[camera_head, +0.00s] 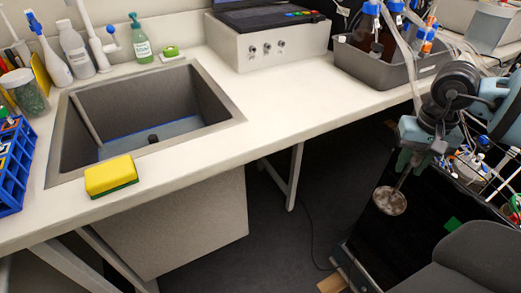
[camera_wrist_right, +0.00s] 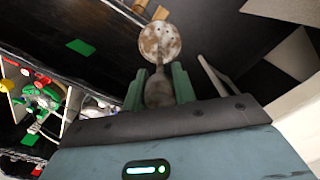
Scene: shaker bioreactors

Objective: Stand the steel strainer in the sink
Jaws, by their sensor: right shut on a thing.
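The steel strainer (camera_head: 390,201) hangs below my right gripper (camera_head: 408,160) in the head view, its round, stained head pointing down. In the right wrist view the strainer's round head (camera_wrist_right: 160,42) shows beyond the green fingers of the right gripper (camera_wrist_right: 159,88), which are shut on its handle. The strainer is in the air at the right, away from the counter. The grey sink (camera_head: 150,105) is set in the counter at the left, with a dark drain plug and a blue-edged patch on its floor. My left gripper is not in view.
A yellow and green sponge (camera_head: 111,177) lies on the sink's front rim. A blue rack (camera_head: 14,165) and a jar (camera_head: 25,92) stand left of the sink. Bottles stand behind it. A grey tray (camera_head: 375,65) with bottles stands at the back right. The counter right of the sink is clear.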

